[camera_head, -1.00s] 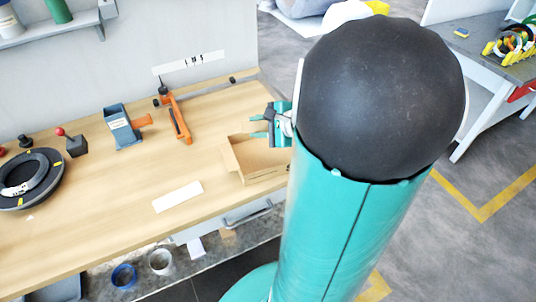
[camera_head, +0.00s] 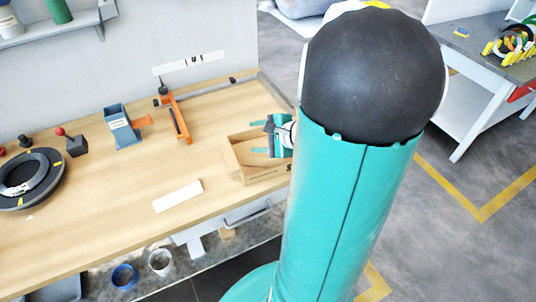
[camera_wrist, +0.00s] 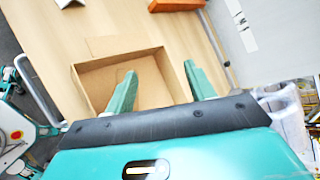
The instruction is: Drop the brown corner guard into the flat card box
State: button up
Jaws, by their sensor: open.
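The flat card box (camera_head: 238,174) is an open brown tray at the right end of the wooden bench. It also shows in the wrist view (camera_wrist: 93,72), below my gripper's fingers. My gripper (camera_head: 258,137) is over the box with its green fingers apart and nothing between them; the wrist view shows the same gap (camera_wrist: 159,72). A small brown shape (camera_wrist: 122,74) inside the box beside the left finger looks like the corner guard. It matches the card in colour and is partly hidden, so I cannot be sure.
An orange tool (camera_head: 180,120) and a blue-grey dispenser (camera_head: 122,128) stand behind and left of the box. A white card (camera_head: 178,196) lies in front. A dark ring-shaped coil (camera_head: 30,178) is at the far left. The bench middle is mostly clear.

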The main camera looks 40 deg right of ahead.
jog(key=v, duration=1.3)
jog(key=shift+s+r, duration=0.2)
jog(key=shift+s, duration=0.15)
jog(key=a+r+n+g+h, duration=0.1)
jog(key=a+r+n+g, duration=0.2)
jog(key=a+n, duration=0.8)
jog(key=w+a+r+n+g+h, duration=0.1)
jog(key=a+r+n+g+h, duration=0.1)
jog(key=a+n, duration=0.9)
jog(key=a+g, duration=0.1)
jog(key=a, duration=0.3)
jog(key=shift+a+r, duration=0.2)
jog(key=shift+r, duration=0.2)
